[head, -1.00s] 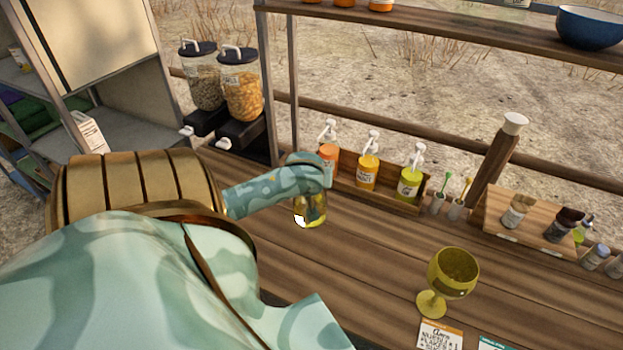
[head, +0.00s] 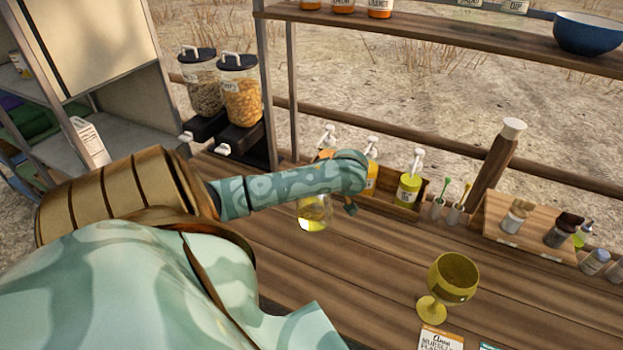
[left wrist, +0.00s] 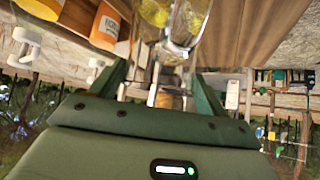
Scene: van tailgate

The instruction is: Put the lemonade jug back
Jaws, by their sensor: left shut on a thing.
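The lemonade jug (head: 313,213) is clear glass with yellow liquid in it. In the head view it shows below my left forearm, over the wooden counter, its upper part hidden by the arm. My left gripper (head: 347,200) is mostly hidden behind its own wrist, with one dark green finger showing. In the left wrist view the gripper (left wrist: 160,85) is shut on the jug, whose glass body (left wrist: 172,22) shows beyond the fingers at the top. I cannot tell whether the jug touches the counter. My right gripper is in neither view.
A wooden caddy of pump bottles (head: 409,185) stands just behind my left gripper. A yellow goblet (head: 453,278) stands on the counter (head: 370,260) at the right, beside a card (head: 441,340). Cereal dispensers (head: 240,92) stand at the back left. The counter's middle is clear.

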